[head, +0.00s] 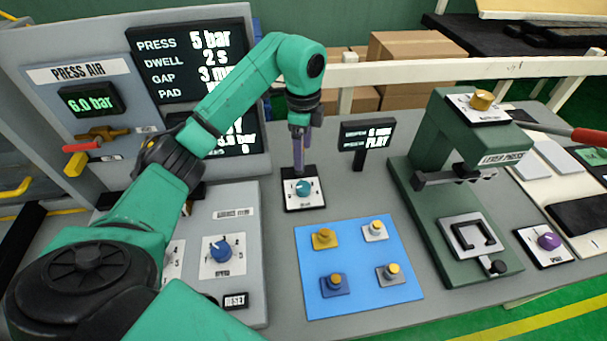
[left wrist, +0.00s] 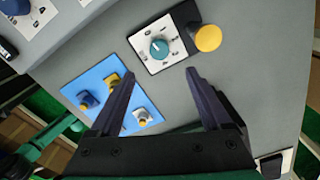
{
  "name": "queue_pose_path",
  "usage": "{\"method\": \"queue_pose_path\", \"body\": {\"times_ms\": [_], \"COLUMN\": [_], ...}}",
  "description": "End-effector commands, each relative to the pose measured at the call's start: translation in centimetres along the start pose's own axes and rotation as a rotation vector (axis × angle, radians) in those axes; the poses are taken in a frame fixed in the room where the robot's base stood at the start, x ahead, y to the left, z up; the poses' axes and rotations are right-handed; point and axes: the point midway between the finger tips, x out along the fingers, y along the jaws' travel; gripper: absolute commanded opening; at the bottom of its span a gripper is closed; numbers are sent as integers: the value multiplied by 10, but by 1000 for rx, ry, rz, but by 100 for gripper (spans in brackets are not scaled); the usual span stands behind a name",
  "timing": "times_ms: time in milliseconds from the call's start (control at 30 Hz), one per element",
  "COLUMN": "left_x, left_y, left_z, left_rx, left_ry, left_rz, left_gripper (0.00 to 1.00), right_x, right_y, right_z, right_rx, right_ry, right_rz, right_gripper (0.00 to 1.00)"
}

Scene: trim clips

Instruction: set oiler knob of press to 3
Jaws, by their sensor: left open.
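A teal knob (head: 303,187) sits on a white dial plate with a black base on the grey bench. Its lettering is too small to read, so I cannot tell whether it is the oiler knob. My left gripper (head: 298,140) points down above this dial. In the left wrist view the gripper (left wrist: 164,90) is open and empty, with the teal knob (left wrist: 159,48) beyond the fingertips, apart from them. The pointer's setting is unclear. The green lever press (head: 425,160) stands to the right, with a yellow knob (head: 482,101) on top. My right gripper is not in view.
A blue board (head: 358,290) with several small pegged blocks lies in front of the dial. A small display (head: 366,136) stands behind it. A blue knob (head: 220,250) is on the left panel; a purple knob (head: 548,241) is right of the press. A yellow disc (left wrist: 207,38) adjoins the dial.

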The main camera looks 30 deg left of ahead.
Motion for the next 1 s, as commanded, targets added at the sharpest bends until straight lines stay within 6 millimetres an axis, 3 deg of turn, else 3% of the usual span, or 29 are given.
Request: {"method": "queue_pose_path", "body": {"times_ms": [33,167,433,600,800,833,1000], "left_x": [16,45,109,126,128,128,127], "left_y": [2,2,1,1,0,0,0], "left_z": [0,1,0,0,0,0,0], "left_rx": [0,-2,-3,-1,-1,-1,-1], "left_ry": [1,-1,0,0,0,0,0], "left_rz": [7,8,5,2,1,1,1], "left_gripper": [82,82,82,82,82,78,13], "right_x": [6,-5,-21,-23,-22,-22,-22], "right_y": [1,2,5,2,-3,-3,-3], "right_z": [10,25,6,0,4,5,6], "right_rx": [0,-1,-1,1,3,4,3], "right_ry": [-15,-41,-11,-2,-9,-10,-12], "right_rz": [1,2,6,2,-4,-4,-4], "right_gripper": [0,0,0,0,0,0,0]}}
